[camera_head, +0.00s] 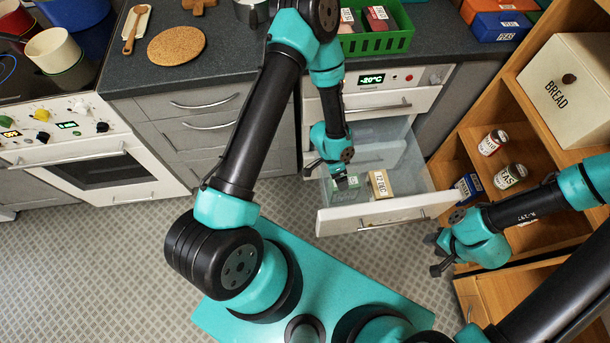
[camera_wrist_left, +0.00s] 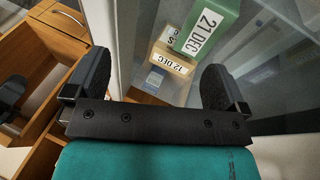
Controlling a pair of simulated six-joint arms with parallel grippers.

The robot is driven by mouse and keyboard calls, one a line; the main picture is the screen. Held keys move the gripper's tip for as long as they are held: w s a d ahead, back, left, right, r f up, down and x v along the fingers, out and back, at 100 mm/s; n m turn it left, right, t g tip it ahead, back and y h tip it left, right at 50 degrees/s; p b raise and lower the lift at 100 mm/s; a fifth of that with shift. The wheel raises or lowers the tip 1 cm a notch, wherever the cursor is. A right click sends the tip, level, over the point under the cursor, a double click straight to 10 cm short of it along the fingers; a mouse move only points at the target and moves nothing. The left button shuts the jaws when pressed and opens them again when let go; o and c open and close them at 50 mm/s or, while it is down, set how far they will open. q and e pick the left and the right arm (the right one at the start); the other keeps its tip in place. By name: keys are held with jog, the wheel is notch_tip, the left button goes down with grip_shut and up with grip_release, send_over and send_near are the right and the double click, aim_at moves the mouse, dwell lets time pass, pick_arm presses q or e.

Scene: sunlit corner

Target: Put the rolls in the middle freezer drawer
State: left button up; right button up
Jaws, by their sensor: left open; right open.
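The freezer drawer (camera_head: 385,212) is pulled open below the temperature display. A tan box marked 12 DEC (camera_head: 380,184) and a green box (camera_head: 345,191) lie in it. The left wrist view shows the green box marked 21 DEC (camera_wrist_left: 207,28), the tan box (camera_wrist_left: 170,64) and a blue box (camera_wrist_left: 155,78) between the fingers. No label reading rolls is legible; one tan label is mostly hidden. My left gripper (camera_head: 327,174) is open and empty above the drawer's left part. My right gripper (camera_head: 437,254) is open and empty, right of the drawer front.
A green basket (camera_head: 376,42) with small boxes stands on the counter above the freezer. At right, a wooden shelf holds jars (camera_head: 510,176), a blue box (camera_head: 468,188) and a bread bin (camera_head: 572,85). More boxes (camera_head: 500,27) stand at the back right. Pots are at far left.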

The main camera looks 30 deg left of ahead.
pick_arm(q)
jog(key=s+a+r+n+t, duration=0.1)
jog(key=s+a+r+n, duration=0.5)
jog(key=s+a+n, duration=0.2)
jog(key=s+n, duration=0.1)
jog(key=n, duration=0.1)
jog(key=shift+a+n+t+y, duration=0.25)
jog(key=shift+n+t+y, duration=0.05)
jog(key=shift+n+t, duration=0.1)
